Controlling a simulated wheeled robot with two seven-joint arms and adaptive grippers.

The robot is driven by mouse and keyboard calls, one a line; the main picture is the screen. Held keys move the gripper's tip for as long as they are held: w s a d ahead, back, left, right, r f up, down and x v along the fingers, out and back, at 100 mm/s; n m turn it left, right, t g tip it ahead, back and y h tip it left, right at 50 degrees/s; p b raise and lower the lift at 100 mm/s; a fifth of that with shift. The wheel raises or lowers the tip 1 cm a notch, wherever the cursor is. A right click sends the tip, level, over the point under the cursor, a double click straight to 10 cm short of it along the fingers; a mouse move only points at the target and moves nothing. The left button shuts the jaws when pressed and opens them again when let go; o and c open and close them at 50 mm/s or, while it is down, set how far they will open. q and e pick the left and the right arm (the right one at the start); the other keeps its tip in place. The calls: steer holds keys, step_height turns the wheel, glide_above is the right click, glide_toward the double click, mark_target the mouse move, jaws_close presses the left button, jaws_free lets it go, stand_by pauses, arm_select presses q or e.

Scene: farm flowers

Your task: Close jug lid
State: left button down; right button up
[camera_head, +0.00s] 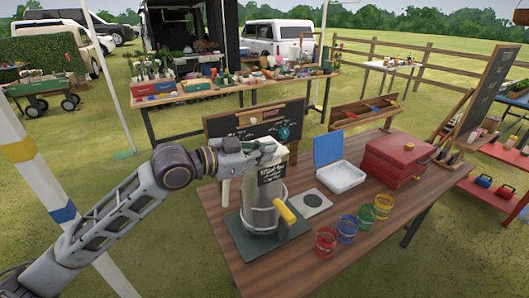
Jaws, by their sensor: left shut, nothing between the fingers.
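The jug (262,218) is a grey, rounded vessel with a yellow handle (286,214) at its right side. It stands upright on a dark green base on the wooden table. Its upper part is pale and carries a dark label with white writing (271,174). My left gripper (272,151) is at the top of the jug, coming from the left, with its fingers shut and nothing seen held. The gripper covers part of the jug's top, so I cannot tell how the lid sits or whether the fingers touch it. My right gripper is not in view.
A white box with a raised blue lid (340,177) and a red chest (397,160) stand right of the jug. A dark signboard (222,128) stands behind the jug. The table's front right is clear.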

arm_select(q)
steer(key=shift+s+a, duration=0.1)
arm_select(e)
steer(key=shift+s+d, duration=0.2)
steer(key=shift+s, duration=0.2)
arm_select(q)
steer(key=v, duration=1.1)
steer(key=shift+a, duration=0.2)
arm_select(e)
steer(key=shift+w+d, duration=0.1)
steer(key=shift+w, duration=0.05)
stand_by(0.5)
arm_select(q)
steer(key=shift+s+r, duration=0.1)
steer(key=shift+s, duration=0.1)
